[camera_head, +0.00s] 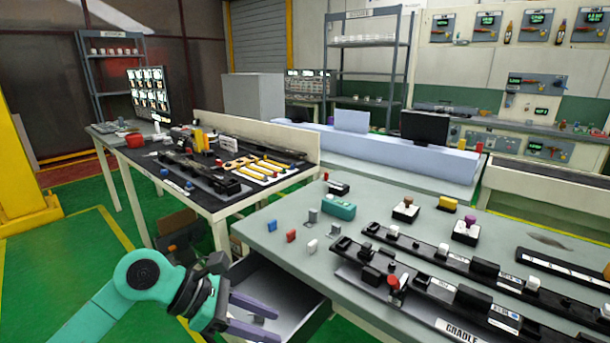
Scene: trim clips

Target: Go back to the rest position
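My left gripper (276,324) comes in from the lower left on a green arm. Its two purple-grey fingers are apart, with nothing seen between them. It is beside the left front edge of the near grey table (270,236), in front of an open grey drawer (262,285) under that table. My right gripper is out of view. On the near table lie long black trim strips (450,258) and a black cradle labelled CRADLE (420,309). Small blue (272,226), red (291,236) and white (312,246) clips lie loose on its left part.
A teal block (338,207) stands near the table's back left. Push-button boxes (405,211) stand behind the strips. A second table (215,204) with black trays and yellow-handled tools is beyond to the left. Green floor (70,270) at the left is mostly clear.

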